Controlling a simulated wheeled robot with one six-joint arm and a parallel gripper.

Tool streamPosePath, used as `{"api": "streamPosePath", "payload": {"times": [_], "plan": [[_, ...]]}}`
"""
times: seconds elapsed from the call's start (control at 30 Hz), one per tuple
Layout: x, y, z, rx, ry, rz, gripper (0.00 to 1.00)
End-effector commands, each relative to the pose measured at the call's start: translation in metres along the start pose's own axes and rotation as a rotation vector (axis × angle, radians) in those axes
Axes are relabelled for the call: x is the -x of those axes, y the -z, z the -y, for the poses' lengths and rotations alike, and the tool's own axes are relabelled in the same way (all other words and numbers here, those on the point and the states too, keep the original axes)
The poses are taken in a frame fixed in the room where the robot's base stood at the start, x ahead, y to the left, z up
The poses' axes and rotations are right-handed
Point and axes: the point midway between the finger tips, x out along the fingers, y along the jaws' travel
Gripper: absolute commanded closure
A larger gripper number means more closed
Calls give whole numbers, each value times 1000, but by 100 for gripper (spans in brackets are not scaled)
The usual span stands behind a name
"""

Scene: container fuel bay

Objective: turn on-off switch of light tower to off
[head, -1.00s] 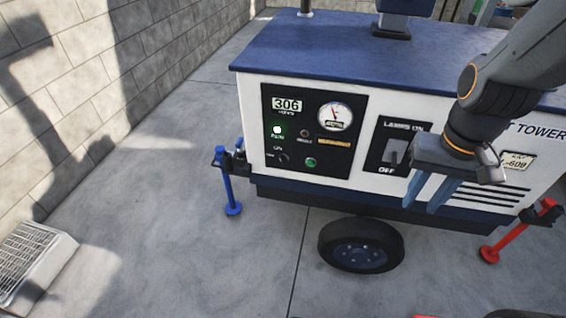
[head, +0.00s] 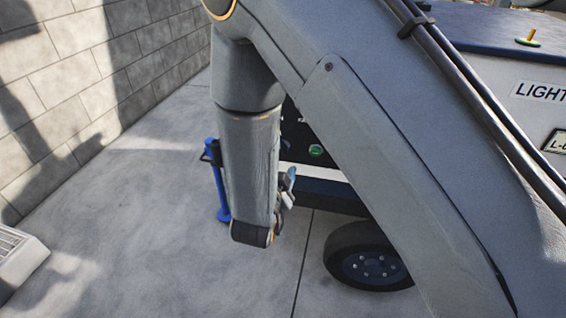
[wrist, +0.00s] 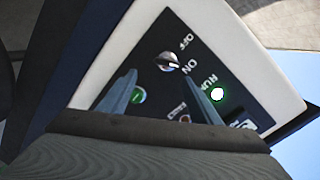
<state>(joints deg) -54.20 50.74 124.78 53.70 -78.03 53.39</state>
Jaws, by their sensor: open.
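The light tower (head: 500,72) is a white and blue trailer unit. Its black control panel (wrist: 150,88) shows tilted in the wrist view. The on-off switch (wrist: 168,62), a small rotary knob with ON and OFF lettering, points toward ON. The green RUN lamp (wrist: 217,94) is lit. My gripper (wrist: 157,70) is open, its blue fingers toward the panel, with the knob near the gap between their tips; I cannot tell whether they touch it. In the head view my gripper (head: 287,186) is mostly hidden by my arm, which also hides the knob.
A green button (wrist: 138,96) sits beside the left finger; it also shows in the head view (head: 316,151). A blue stabilizer leg (head: 221,190) and a wheel (head: 370,265) stand below.

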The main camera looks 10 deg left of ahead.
Motion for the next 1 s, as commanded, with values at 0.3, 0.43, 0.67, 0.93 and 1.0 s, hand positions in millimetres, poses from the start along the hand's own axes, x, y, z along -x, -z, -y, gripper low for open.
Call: {"api": "streamPosePath", "payload": {"times": [0.3, 0.43, 0.67, 0.93, 1.0], "plan": [[17, -23, -3, -55, 134, -97, 42], [1, -20, 0, -56, 133, -99, 42], [-34, -16, 4, -55, 133, -98, 42], [-55, -15, 8, -53, 133, -95, 42], [-56, -15, 8, -53, 133, -95, 42]]}}
